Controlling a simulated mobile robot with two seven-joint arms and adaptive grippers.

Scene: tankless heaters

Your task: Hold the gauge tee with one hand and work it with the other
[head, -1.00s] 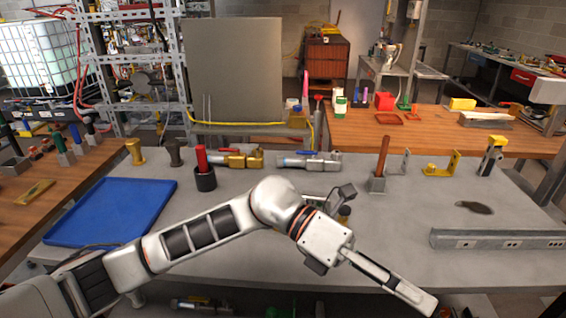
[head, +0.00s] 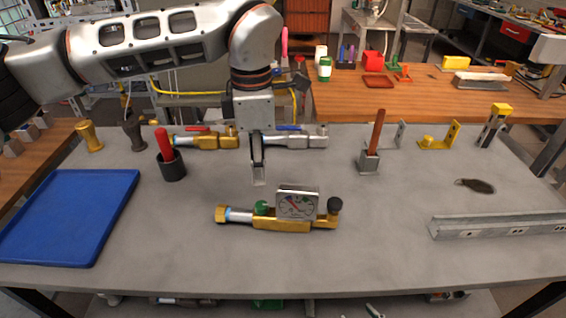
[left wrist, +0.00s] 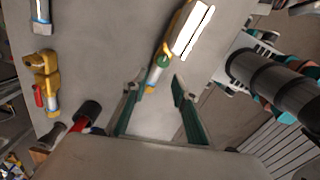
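The gauge tee (head: 285,224) lies on the grey table near its front middle. It has a brass body, a square dial gauge on top, a green knob, a black knob at right and a brass hex nut at left. My left gripper (head: 258,182) points down just behind its green-knob section, apart from it. In the left wrist view the gripper (left wrist: 154,84) is open and empty. There the tee's nut end (left wrist: 153,76) shows between the fingertips, and the gauge (left wrist: 193,30) lies beyond them.
A blue tray (head: 70,215) lies at left. A black cup with a red handle (head: 172,165), two valve fittings (head: 300,139) and a block with a wooden-handled tool (head: 370,160) stand behind. A metal channel (head: 500,226) lies at right. The table around the tee is clear.

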